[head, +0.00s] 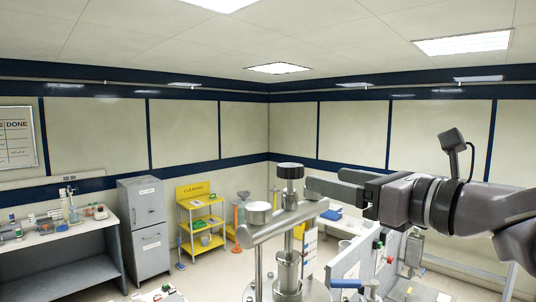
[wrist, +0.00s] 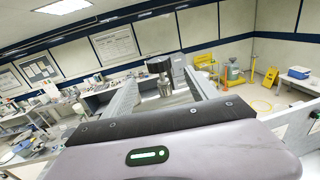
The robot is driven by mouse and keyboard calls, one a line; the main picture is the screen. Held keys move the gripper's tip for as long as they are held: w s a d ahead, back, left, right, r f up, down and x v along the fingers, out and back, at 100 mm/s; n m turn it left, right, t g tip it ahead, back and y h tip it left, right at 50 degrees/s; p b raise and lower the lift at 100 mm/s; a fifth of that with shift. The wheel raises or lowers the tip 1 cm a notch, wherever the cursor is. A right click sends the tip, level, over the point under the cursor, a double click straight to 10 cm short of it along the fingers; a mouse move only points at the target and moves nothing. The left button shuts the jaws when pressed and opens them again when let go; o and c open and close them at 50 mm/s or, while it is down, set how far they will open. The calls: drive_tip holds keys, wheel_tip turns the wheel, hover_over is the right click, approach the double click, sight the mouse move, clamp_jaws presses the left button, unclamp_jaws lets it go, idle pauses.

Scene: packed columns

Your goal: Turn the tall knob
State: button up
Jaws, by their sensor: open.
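The tall knob (head: 290,171) has a dark round cap on a steel stem and stands upright on a metal fixture. It also shows in the wrist view (wrist: 158,65), lined up with the space between my fingers. My gripper (head: 322,180) is open and level, just right of the knob in the head view. In the wrist view my gripper (wrist: 163,80) has its two grey fingers apart, one on each side of the knob's line. I cannot tell whether the tips reach past the stem. Nothing is held.
A shorter steel knob (head: 258,210) stands left of the tall one on the same fixture. A grey cabinet (head: 143,228), a yellow shelf (head: 201,220) and a workbench (head: 60,240) stand farther back. A bench with a blue-handled item (head: 348,284) lies below my arm.

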sight(285, 163)
drive_tip(key=p+x, duration=0.3)
drive_tip(key=x, duration=0.8)
drive_tip(key=shift+a, duration=0.4)
drive_tip(key=shift+w+a+r, duration=0.2)
drive_tip(key=shift+w+a, duration=0.1)
drive_tip(key=shift+w, duration=0.2)
drive_tip(key=shift+f+x, duration=0.25)
drive_tip(key=shift+x, duration=0.75)
drive_tip(key=shift+s+d+r, duration=0.15)
drive_tip(key=shift+s+d, duration=0.15)
drive_tip(key=shift+c, duration=1)
drive_tip(key=c, duration=1.2)
drive_tip(key=shift+o, duration=0.2)
drive_tip(key=shift+m+t+h+b, duration=0.4)
drive_tip(key=shift+m+h+b, duration=0.1)
drive_tip(key=shift+h, duration=0.1)
drive_tip(key=shift+w+d+m+t+h, duration=0.1)
drive_tip(key=shift+d+m+t+h, duration=0.05)
drive_tip(key=shift+m+t+h, duration=0.2)
